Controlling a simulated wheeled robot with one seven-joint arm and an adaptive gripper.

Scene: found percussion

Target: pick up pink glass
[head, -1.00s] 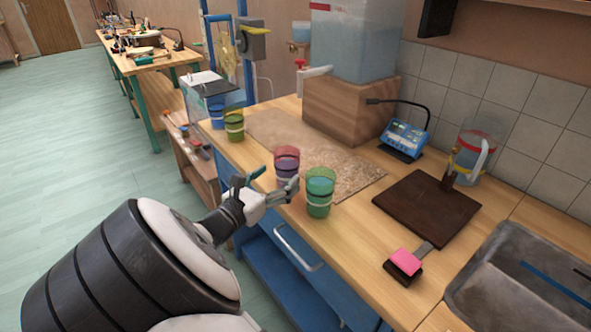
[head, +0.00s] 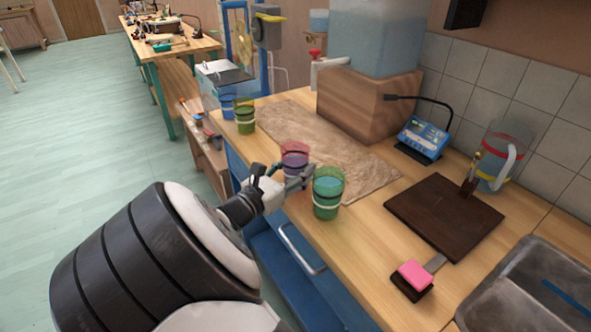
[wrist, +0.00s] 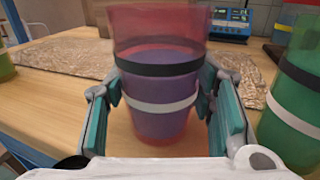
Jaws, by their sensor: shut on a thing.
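The pink glass (head: 294,157) is see-through, with a purple-looking filling and a dark and a pale band. It stands upright at the counter's front edge in the head view. In the wrist view the pink glass (wrist: 158,85) fills the middle, between the two fingers. My gripper (wrist: 162,100) is shut on it, with a finger against each side at about the height of the bands. In the head view my gripper (head: 292,182) partly hides the glass's lower part. I cannot tell whether its base touches the counter.
A green glass (head: 328,192) stands close on the right, near my right finger. A green cup (head: 244,119) and a blue cup (head: 227,105) stand farther left. A mat (head: 345,160) lies behind. A dark board (head: 440,215) and a sink (head: 545,285) are at right.

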